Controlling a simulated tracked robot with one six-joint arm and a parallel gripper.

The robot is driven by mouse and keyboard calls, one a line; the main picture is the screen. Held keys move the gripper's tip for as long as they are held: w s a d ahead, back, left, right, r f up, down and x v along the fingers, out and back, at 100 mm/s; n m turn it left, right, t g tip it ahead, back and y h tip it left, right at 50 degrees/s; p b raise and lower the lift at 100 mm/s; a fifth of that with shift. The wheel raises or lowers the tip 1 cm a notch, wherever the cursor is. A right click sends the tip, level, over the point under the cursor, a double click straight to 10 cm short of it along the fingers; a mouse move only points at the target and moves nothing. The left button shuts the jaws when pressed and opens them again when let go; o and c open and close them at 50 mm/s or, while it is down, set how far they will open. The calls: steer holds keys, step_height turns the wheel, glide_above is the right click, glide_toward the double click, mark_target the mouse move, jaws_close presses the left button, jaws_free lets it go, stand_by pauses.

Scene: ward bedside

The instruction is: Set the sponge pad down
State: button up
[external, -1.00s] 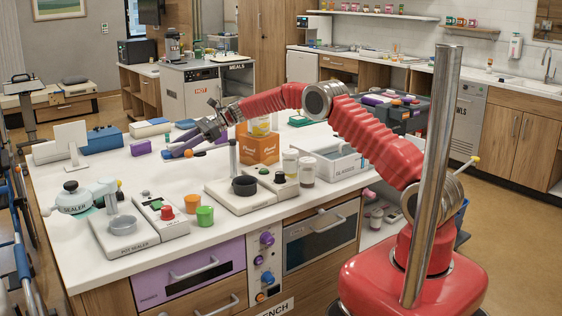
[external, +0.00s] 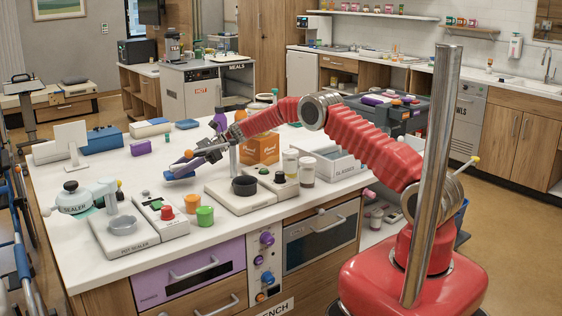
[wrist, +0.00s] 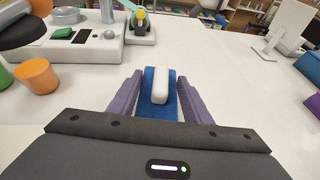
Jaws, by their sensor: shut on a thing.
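The sponge pad (wrist: 150,108) is blue with a white block on its top. In the wrist view it sits between the two purple fingers of my gripper (wrist: 158,90), which is shut on it. In the external view my gripper (external: 192,165) is low over the white worktop (external: 90,185), with the blue pad (external: 177,175) at its tip. I cannot tell whether the pad's underside touches the worktop. The pad's near part is hidden by my gripper.
Near the pad stand a purple block (external: 141,147), a pot stand with a dark bowl (external: 244,186), a green cup (external: 205,216) and an orange cup (wrist: 37,77). A white monitor (wrist: 285,27) stands farther off. The worktop around the pad is clear.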

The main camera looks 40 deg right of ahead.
steer(key=shift+f, duration=0.85)
steer(key=shift+f, duration=0.25)
steer(key=o, duration=1)
steer(key=shift+o, duration=0.2)
steer(key=shift+d+r, duration=0.1)
steer(key=shift+d+r, duration=0.2)
steer(key=shift+d, duration=0.3)
steer(key=shift+s+d+r, duration=0.2)
steer(key=shift+d+r, duration=0.55)
steer(key=shift+d, duration=0.1)
step_height(320, 180, up, 5)
steer(key=shift+r, duration=0.6)
